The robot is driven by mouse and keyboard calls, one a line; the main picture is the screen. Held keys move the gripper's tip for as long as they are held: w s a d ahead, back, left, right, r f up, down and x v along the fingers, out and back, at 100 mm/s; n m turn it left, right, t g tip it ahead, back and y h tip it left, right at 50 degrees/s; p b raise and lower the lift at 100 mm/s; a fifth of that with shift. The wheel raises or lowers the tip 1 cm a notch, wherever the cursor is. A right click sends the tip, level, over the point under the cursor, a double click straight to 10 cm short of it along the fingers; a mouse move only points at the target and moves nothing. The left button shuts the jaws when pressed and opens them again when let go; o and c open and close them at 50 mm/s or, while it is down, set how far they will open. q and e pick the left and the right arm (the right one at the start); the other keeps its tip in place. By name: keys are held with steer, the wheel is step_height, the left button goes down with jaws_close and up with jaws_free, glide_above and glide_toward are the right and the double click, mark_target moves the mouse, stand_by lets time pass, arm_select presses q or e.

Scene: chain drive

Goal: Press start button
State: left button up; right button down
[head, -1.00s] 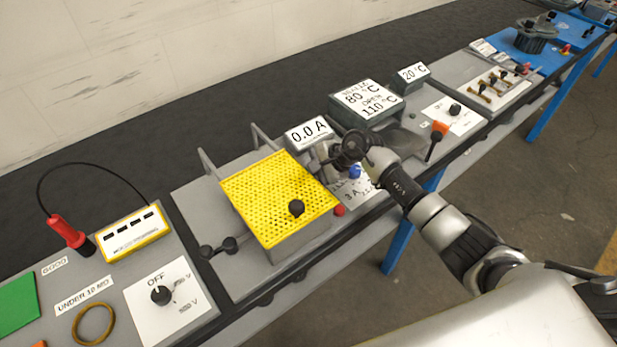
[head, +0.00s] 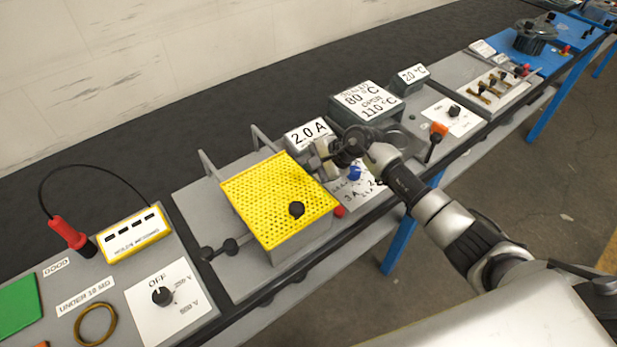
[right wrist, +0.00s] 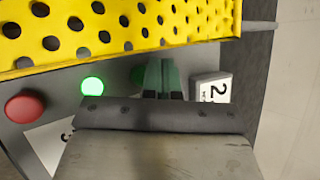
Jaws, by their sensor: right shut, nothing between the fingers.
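A green button (right wrist: 138,75) shows in the right wrist view against the yellow guard's edge, partly hidden by my fingers. I take it for the start button; no label on it is readable. My right gripper (right wrist: 163,76) is shut and empty, its fingertips right beside or on the button; I cannot tell whether they touch it. A bright green light (right wrist: 92,87) and a red button (right wrist: 25,106) sit to the left. In the head view my right gripper (head: 321,158) is between the yellow guard and the display (head: 308,135), which reads 2.0 A, and hides the green button.
The yellow perforated guard (head: 268,190) with a black knob stands beside my gripper. A blue knob (head: 354,173) and a red button (head: 340,211) are close to my wrist. A grey box (head: 365,102) showing 80 °C and 110 °C stands behind.

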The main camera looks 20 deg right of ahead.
steer(key=shift+r, duration=0.1)
steer(key=shift+r+p, duration=1.2)
steer(key=shift+r, duration=1.25)
steer(key=shift+f, duration=0.1)
